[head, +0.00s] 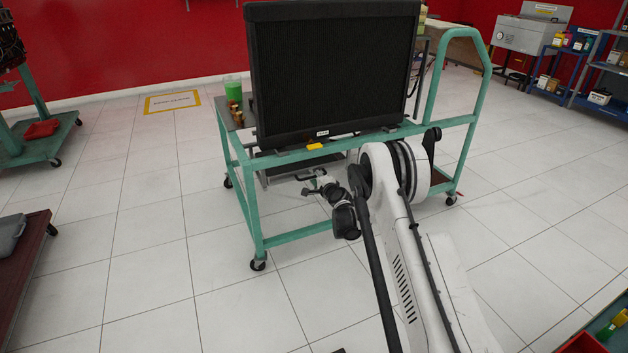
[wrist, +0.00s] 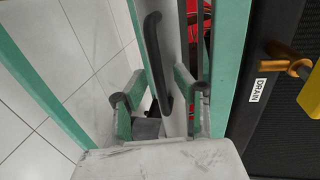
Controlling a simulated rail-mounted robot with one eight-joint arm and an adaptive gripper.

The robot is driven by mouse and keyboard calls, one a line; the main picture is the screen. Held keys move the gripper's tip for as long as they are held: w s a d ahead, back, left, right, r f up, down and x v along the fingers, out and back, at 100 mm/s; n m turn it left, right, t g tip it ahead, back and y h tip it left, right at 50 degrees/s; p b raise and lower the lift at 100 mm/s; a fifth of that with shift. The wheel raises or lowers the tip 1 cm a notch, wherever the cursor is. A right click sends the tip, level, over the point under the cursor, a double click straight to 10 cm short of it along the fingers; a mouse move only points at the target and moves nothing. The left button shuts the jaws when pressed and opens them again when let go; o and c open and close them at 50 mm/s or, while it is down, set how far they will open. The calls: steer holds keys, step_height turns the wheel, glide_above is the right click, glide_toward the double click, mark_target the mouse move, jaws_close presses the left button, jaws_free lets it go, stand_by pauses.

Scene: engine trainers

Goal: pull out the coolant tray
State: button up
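The coolant tray (head: 282,170) is a grey tray low in the green cart, under the black radiator. Its dark bar handle (head: 306,178) is on the side facing me. In the wrist view the tray's pale front (wrist: 175,45) carries the dark handle (wrist: 155,55). My gripper (head: 318,182) is close to the handle in the head view. In the wrist view my gripper (wrist: 155,84) is open, its two fingers apart, with the lower part of the handle showing between them. I cannot tell whether either finger touches it.
The green cart frame (head: 310,236) surrounds the tray, with rails close to my gripper. The black radiator (head: 330,75) stands above, with a yellow piece (head: 315,147) at its lower edge. A brass drain fitting (wrist: 287,66) is right of my gripper. Floor in front is clear.

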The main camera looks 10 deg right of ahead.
steer(key=shift+w, duration=0.15)
steer(key=shift+c, duration=0.2)
jaws_close()
